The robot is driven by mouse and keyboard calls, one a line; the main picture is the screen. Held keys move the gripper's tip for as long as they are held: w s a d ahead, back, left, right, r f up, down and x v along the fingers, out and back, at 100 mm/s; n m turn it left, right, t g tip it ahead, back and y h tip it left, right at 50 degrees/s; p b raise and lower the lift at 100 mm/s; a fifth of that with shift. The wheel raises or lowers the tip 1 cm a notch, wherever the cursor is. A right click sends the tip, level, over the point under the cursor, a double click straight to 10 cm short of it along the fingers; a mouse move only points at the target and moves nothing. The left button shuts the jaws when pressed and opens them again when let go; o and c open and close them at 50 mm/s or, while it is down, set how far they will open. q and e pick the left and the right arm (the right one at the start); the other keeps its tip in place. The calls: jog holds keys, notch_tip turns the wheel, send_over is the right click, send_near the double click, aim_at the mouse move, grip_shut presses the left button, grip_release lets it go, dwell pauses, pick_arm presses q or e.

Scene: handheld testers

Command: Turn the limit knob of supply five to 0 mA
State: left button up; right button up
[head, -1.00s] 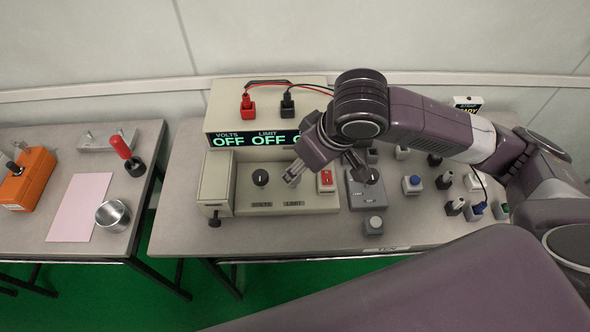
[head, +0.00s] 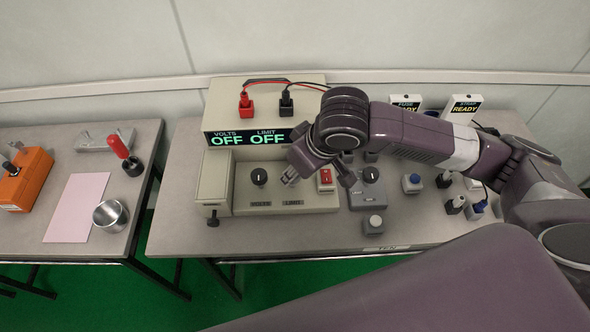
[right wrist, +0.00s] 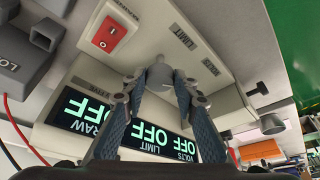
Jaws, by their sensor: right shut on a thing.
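The power supply (head: 285,203) is a beige box on the middle table. Its display (head: 250,138) reads VOLTS OFF and LIMIT OFF. My right gripper (head: 290,180) reaches down to the front panel above the LIMIT label. In the right wrist view the fingers of my right gripper (right wrist: 158,82) are closed on the grey limit knob (right wrist: 159,72), with the LIMIT label (right wrist: 182,37) just beyond it. The knob is mostly hidden in the head view. The black volts knob (head: 259,177) is to its left. My left gripper is not in view.
A red rocker switch (head: 325,178) is close to the right of my gripper. A grey box with a dark knob (head: 371,175) and several small button blocks stand further right. Red and black leads (head: 285,85) plug in on top. A side table (head: 60,255) is at the left.

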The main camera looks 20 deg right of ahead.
jog(key=shift+d+r+n+p, duration=0.15)
jog(key=shift+n+p, duration=0.25)
jog(key=shift+p, duration=0.45)
jog(key=shift+c, duration=0.4)
jog(key=n+g+y+p, duration=0.1)
jog(key=n+p, duration=0.2)
jog(key=p, duration=0.1)
jog(key=n+y+p, duration=0.1)
jog(key=n+p, duration=0.1)
jog(key=p, duration=0.2)
jog(key=shift+w+d+r+n+g, duration=0.1)
jog(key=shift+w+r+n+g, duration=0.05)
jog(key=shift+n+g, duration=0.25)
jog(key=shift+w+n+g+y+p, duration=0.15)
jog(key=shift+n+g+y+p, duration=0.15)
jog(key=shift+n+p, duration=0.7)
jog(key=shift+w+f+n+g, duration=0.15)
jog(key=shift+n+g, duration=0.15)
jog(key=shift+n, duration=0.55)
jog(key=shift+s+f+n+g, duration=0.1)
jog(key=shift+n+g, duration=0.2)
jog(key=shift+n, duration=0.55)
jog(key=o, duration=1.1)
jog(key=shift+o, duration=0.2)
jog(key=v, duration=1.2)
